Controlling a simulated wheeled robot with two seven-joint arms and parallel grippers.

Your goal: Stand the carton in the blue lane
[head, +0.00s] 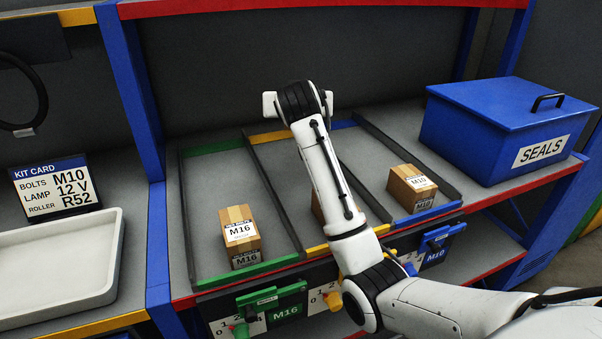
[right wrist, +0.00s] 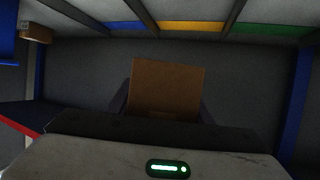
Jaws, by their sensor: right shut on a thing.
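My right gripper (head: 298,100) is over the back of the lanes in the head view, its fingers hidden by the hand. In the right wrist view it is shut on a plain brown carton (right wrist: 167,88), a finger on each side. That carton is hidden in the head view. The blue lane (head: 430,214) is the right one of three and has a carton labelled M10 (head: 411,188) near its front. The green lane (head: 250,271) holds a carton labelled M16 (head: 240,237). A carton (head: 317,208) in the yellow lane is mostly behind my arm. My left gripper is not in view.
A blue lidded SEALS box (head: 505,130) stands right of the lanes. A white tray (head: 60,262) and a kit card (head: 56,187) are at the left. Dark dividers separate the lanes. The blue lane behind the M10 carton looks clear. A blue post (head: 130,85) rises at left.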

